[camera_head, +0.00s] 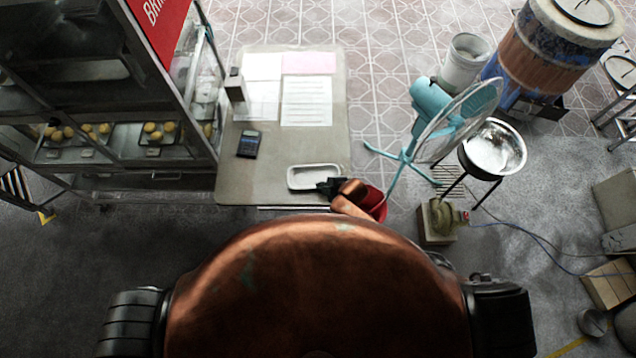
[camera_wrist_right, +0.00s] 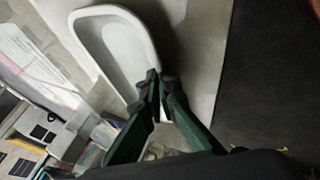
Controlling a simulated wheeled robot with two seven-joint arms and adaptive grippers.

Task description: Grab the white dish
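The white dish (camera_head: 314,170) is a shallow, rounded rectangular tray at the front right of the grey table (camera_head: 290,145). It also shows in the right wrist view (camera_wrist_right: 112,45). My right gripper (camera_head: 328,187) is at the dish's right front side. In the right wrist view its two dark fingertips (camera_wrist_right: 162,88) are close together with the dish's rim between them, one inside the dish and one outside. The gripper looks shut on that rim. The dish looks empty and level; I cannot tell whether it touches the table. My left gripper is not in view.
A dark phone-like device (camera_head: 249,144) and several paper sheets (camera_head: 306,101) lie on the table. A glass display case (camera_head: 110,100) stands to the left. A red container (camera_head: 376,203) and a teal fan (camera_head: 436,105) stand close on the right.

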